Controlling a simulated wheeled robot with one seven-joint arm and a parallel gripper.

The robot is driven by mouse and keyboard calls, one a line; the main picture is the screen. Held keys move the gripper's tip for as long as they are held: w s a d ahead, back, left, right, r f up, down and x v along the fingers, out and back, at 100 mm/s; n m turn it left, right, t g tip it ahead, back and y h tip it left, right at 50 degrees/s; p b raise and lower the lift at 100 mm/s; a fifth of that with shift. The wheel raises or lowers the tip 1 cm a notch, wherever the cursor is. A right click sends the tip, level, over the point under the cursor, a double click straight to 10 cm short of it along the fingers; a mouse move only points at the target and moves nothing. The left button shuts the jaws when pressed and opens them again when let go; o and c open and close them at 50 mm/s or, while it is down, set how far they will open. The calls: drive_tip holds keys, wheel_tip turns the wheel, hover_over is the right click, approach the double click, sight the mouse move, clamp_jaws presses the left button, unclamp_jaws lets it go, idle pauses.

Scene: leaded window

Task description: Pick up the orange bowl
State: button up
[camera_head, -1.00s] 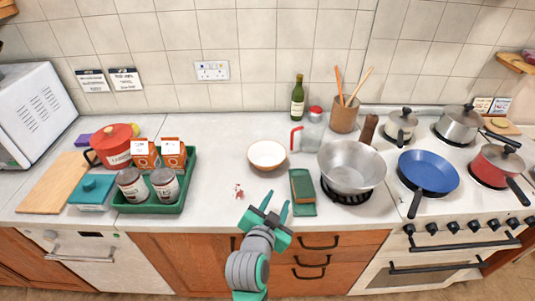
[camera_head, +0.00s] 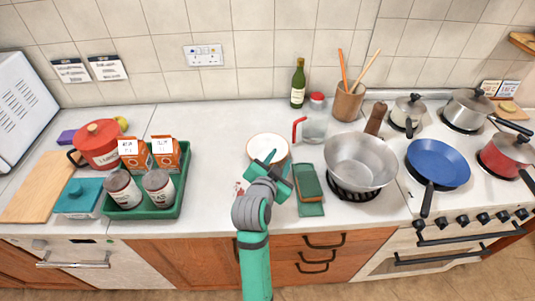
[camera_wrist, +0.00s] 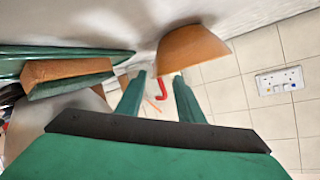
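The orange bowl (camera_head: 266,144), white inside, stands upright on the white counter in the head view. My gripper (camera_head: 278,160) is at the bowl's near side and covers part of its front. In the wrist view the bowl's orange outer wall (camera_wrist: 190,48) lies just past the fingertips, mostly off the right one. My gripper (camera_wrist: 160,77) shows there with its two green fingers apart and nothing between them. I cannot tell whether a fingertip touches the bowl.
A green sponge on a green tray (camera_head: 311,209) lies close to the right of my gripper. A jar with a red handle (camera_head: 312,128) and a large steel pan (camera_head: 360,160) stand farther right. A green crate (camera_head: 151,212) with cartons and jars is at left.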

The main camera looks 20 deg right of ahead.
sight(285, 151)
drive_tip(key=shift+f+x, duration=0.2)
drive_tip(key=shift+x, duration=2.55)
clamp_jaws()
